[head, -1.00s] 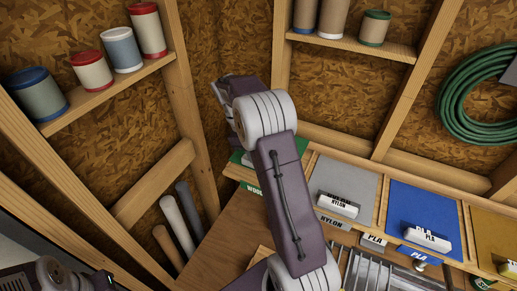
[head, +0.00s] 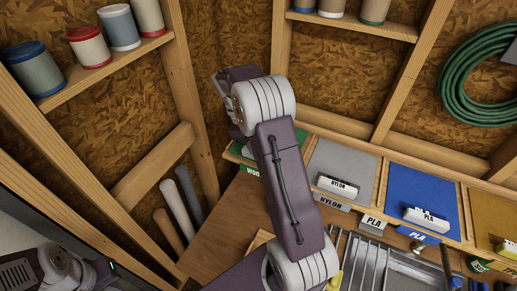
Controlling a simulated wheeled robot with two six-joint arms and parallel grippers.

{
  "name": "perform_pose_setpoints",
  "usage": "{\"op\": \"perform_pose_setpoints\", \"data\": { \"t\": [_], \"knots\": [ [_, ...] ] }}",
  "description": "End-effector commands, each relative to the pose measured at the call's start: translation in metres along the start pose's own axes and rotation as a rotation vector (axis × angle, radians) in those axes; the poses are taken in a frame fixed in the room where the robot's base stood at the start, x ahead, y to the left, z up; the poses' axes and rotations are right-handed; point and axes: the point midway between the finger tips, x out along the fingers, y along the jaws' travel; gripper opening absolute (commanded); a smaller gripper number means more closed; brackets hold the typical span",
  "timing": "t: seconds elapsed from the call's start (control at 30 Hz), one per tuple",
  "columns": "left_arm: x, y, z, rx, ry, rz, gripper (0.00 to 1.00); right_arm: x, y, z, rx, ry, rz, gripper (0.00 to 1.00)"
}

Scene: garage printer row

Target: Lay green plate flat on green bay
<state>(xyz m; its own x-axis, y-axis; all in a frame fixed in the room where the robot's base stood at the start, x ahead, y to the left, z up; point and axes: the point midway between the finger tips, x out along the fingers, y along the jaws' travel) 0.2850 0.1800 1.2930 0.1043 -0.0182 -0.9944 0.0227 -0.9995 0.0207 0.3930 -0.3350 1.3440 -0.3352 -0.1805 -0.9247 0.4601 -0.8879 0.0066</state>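The green bay (head: 300,143) is at the left end of the bay row in the head view, with a green WOOD label on its front edge. I cannot make out a green plate apart from the green surface of the bay.
To the right are a grey bay (head: 345,168), a blue bay (head: 422,190) and a yellow bay (head: 492,217), each with a white labelled block. Slotted metal racks (head: 365,265) stand in front. Wooden wall studs (head: 190,110) rise close behind my wrist on the left.

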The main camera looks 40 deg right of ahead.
Motion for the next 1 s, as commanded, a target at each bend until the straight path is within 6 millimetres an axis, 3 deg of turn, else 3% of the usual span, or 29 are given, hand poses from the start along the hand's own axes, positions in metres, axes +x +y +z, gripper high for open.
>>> {"op": "perform_pose_setpoints", "data": {
  "t": [1.0],
  "knots": [
    [-0.0094,0.0002,-0.0011,0.0,0.0,0.0,0.0,0.0005,-0.0007,0.0003,0.0,-0.001,0.0,0.0]
  ]
}}
